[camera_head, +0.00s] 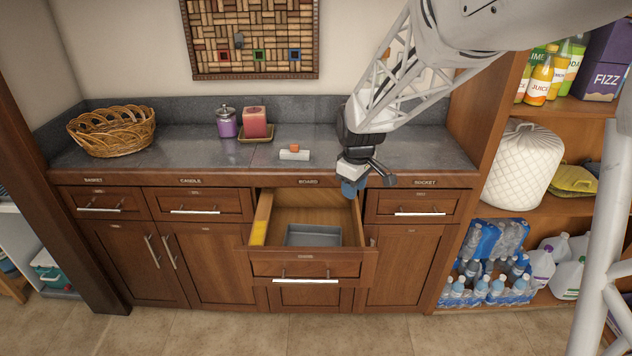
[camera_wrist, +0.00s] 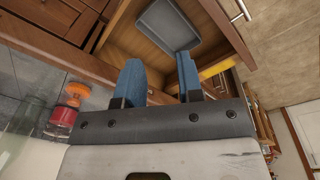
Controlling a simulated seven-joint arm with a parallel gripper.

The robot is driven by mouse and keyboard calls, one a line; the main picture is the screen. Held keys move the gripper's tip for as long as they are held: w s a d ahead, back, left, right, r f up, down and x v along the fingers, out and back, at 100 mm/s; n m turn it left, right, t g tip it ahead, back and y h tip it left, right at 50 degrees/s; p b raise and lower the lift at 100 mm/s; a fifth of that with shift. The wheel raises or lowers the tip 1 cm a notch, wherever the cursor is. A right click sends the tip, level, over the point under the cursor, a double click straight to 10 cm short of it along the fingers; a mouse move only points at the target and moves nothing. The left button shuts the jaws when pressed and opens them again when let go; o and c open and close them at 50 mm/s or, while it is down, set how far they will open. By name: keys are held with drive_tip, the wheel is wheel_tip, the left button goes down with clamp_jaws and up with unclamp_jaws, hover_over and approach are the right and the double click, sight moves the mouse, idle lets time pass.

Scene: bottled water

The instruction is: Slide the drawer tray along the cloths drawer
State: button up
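A wooden drawer (camera_head: 305,268) stands pulled out in the middle of the counter front, and its small label is too small to read. A shallow grey rectangular tray (camera_head: 313,235) lies inside it towards the front; it also shows in the wrist view (camera_wrist: 168,27). My gripper (camera_head: 350,188), with blue fingers, hangs above the drawer's back right corner, apart from the tray. In the wrist view my gripper (camera_wrist: 160,78) has its fingers spread with nothing between them.
A yellow item (camera_head: 259,232) lies along the drawer's left side. On the counter (camera_head: 200,150) are a wicker basket (camera_head: 112,131), a purple jar (camera_head: 226,122), a red candle (camera_head: 255,122) and a small white object (camera_head: 294,154). Shelves with bottles (camera_head: 490,288) stand at the right.

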drive_tip(key=w+a+f+n, duration=0.4)
drive_tip(key=w+a+f, duration=0.2)
drive_tip(key=w+f, duration=0.55)
drive_tip(key=n+g, duration=0.1)
drive_tip(key=n, duration=0.2)
hover_over(315, 233)
wheel_tip(315, 233, down, 10)
drive_tip(key=shift+w+r, duration=0.1)
drive_tip(key=shift+f, duration=0.25)
drive_tip(key=shift+f, duration=3.75)
clamp_jaws()
